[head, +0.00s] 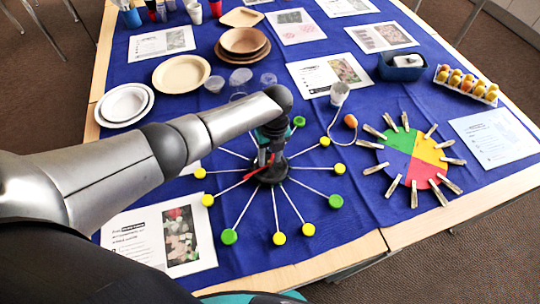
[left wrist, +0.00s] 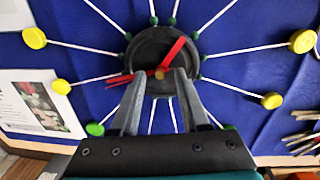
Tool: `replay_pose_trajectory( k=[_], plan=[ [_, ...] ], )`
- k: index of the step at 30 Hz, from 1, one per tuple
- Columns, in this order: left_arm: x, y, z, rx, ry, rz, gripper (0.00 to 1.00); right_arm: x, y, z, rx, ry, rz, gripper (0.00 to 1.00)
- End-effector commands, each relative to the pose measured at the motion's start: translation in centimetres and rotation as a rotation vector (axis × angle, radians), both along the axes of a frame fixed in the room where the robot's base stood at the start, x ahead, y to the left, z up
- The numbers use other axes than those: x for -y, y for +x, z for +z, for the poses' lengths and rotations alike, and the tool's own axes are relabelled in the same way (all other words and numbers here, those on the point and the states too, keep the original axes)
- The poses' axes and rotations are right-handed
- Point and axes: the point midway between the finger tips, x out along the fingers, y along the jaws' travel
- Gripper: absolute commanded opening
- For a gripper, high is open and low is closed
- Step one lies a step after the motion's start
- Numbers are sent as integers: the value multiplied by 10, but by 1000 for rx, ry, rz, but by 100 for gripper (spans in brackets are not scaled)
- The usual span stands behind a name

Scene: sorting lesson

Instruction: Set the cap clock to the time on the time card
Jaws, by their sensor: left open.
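The cap clock lies on the blue cloth, with a black hub (head: 271,174), white spokes and yellow and green caps at their ends. In the left wrist view, the hub (left wrist: 141,48) carries two red hands (left wrist: 174,53). One points up and right, the other left and slightly down. A small yellow-orange pivot (left wrist: 160,73) joins them. My left gripper (left wrist: 160,77) is open above the hub, its fingertips on either side of the pivot; I cannot tell whether they touch the hands. My arm hides part of the clock in the head view. I cannot identify the time card among the printed sheets.
A printed sheet (head: 150,240) lies front left. A colored wheel with clothespins (head: 412,157) lies right of the clock. Behind are a clear cup (head: 339,93), brown plates (head: 181,74), a blue tub (head: 387,70) and an egg carton (head: 489,94). Bare cloth (head: 335,215) shows front right.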

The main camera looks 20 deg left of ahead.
Motion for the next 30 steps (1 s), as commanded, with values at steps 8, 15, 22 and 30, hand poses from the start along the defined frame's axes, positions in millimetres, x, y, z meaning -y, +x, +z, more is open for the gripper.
replay_pose_trajectory(
  k=[8,15,22,30],
  plan=[
    [1,1,10,2,-1,0,45,0,0,4,0,0,0,50],
    [3,4,60,5,-1,-1,45,0,0,20,0,0,0,50],
    [6,6,113,5,0,-1,45,0,0,31,0,0,0,50],
    [8,7,148,3,0,1,45,0,0,36,0,0,0,50]
  ],
)
